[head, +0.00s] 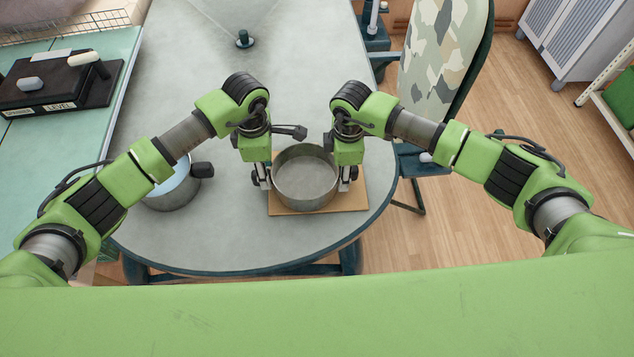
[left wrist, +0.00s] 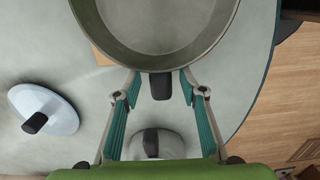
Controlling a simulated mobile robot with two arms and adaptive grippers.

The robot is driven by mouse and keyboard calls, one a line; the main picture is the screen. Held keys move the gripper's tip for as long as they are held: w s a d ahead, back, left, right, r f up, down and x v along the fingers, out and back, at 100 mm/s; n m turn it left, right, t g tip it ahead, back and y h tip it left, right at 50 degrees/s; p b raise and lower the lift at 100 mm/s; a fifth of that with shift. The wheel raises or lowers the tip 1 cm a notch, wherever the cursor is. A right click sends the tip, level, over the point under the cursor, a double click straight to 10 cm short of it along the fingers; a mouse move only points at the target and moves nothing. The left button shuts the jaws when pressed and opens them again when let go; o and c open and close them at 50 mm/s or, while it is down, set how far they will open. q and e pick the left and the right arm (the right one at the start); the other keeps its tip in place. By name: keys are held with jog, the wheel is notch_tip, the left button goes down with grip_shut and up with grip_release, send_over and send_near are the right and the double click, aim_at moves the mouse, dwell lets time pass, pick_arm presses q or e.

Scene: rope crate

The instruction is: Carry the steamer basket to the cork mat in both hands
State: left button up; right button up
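The steamer basket (head: 305,199) is a round, open, grey metal pan with an empty inside. It appears to rest upright on the cork mat (head: 357,199), a tan square near the table's front edge, with mat showing around it. My left gripper (head: 263,183) is at the basket's left side. In the left wrist view, its fingers (left wrist: 160,82) stand apart on either side of the basket's black handle (left wrist: 160,88), with gaps visible. My right gripper (head: 348,180) is at the basket's right side; its fingers are small and partly hidden, so its grip is unclear.
A grey pot (head: 172,200) with a black handle stands left of the mat. A pale disc (left wrist: 58,112) with a black knob shows in the left wrist view. A dark-knobbed object (head: 244,39) is at the table's back. A chair (head: 442,60) stands at the right.

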pick_arm(q)
notch_tip(320, 180, up, 8)
jog(key=shift+f, duration=0.1)
pick_arm(e)
jog(key=shift+r, duration=0.1)
notch_tip(320, 180, up, 12)
jog(key=shift+f, duration=0.1)
dwell(0.7)
